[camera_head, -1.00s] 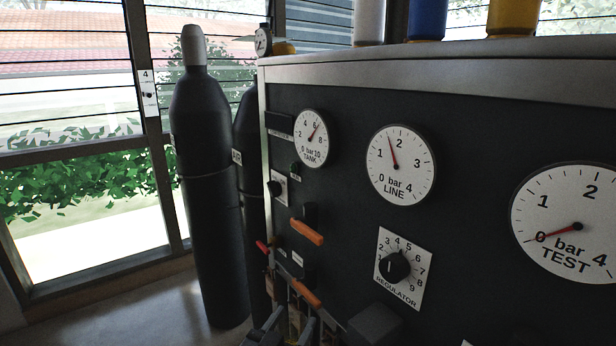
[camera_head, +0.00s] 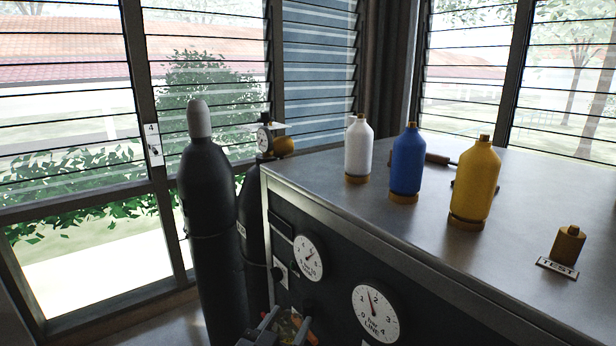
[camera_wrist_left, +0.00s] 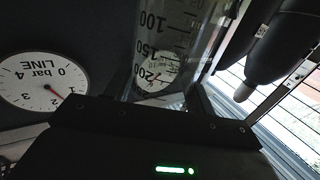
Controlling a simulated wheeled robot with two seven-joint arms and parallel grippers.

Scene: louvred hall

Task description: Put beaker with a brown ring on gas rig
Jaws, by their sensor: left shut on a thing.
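The gas rig (camera_head: 410,235) is a dark cabinet with a bare metal top and round gauges on its front. My left gripper (camera_head: 284,328) is at the bottom edge of the head view, in front of the rig's panel and below its top. In the left wrist view it is shut on a clear glass beaker (camera_wrist_left: 168,40) with marks of 100, 150 and 200. No brown ring shows on the visible part of the glass, so I cannot tell its ring colour. The right gripper is not in view.
On the rig's top stand white (camera_head: 358,148), blue (camera_head: 407,165) and yellow (camera_head: 475,185) bottles. A small brass piece (camera_head: 568,244) stands by a TEST label (camera_head: 557,267). Black gas cylinders (camera_head: 211,215) stand left of the rig. The top's front middle is clear.

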